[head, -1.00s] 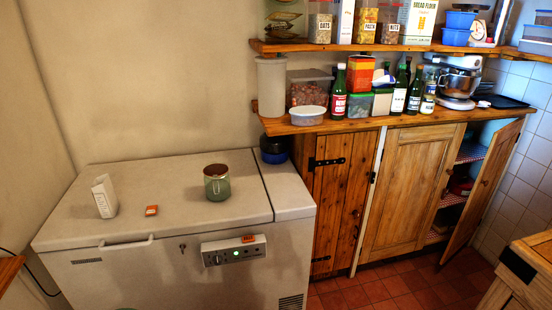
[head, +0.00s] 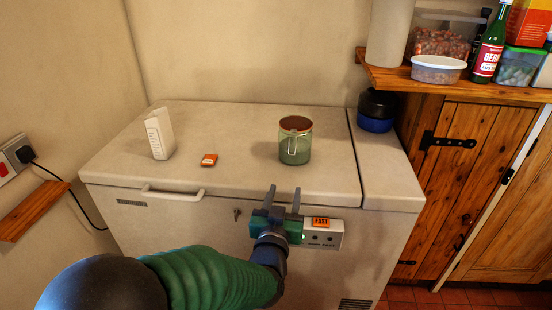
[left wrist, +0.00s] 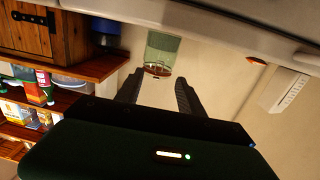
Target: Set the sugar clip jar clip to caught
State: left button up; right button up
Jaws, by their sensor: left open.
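The sugar clip jar (head: 296,150) stands upright on the chest freezer lid (head: 240,180). It is green glass with a brown lid, and a wire clip (head: 292,141) shows on its front. I cannot tell whether the clip is caught. In the left wrist view the jar (left wrist: 161,50) appears upside down beyond the fingertips. My left gripper (head: 283,190) is open and empty, in front of the freezer's front edge, apart from the jar and nearer to me. It also shows in the left wrist view (left wrist: 157,85). My right gripper is not in view.
A wooden shelf (head: 450,86) with containers overhangs on the right. The freezer handle (head: 172,194) juts out.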

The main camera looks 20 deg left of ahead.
aim_at(292, 153)
pick_arm(q)
jog(key=x, duration=0.5)
jog(key=r+x, duration=0.1)
jog(key=x, duration=0.9)
jog(key=shift+a+r+b, duration=0.3)
jog(key=shift+w, duration=0.4)
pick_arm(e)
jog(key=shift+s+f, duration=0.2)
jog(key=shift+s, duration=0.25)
pick_arm(q)
jog(key=shift+s+d+r, duration=0.1)
jog(key=shift+c, duration=0.2)
grip_shut()
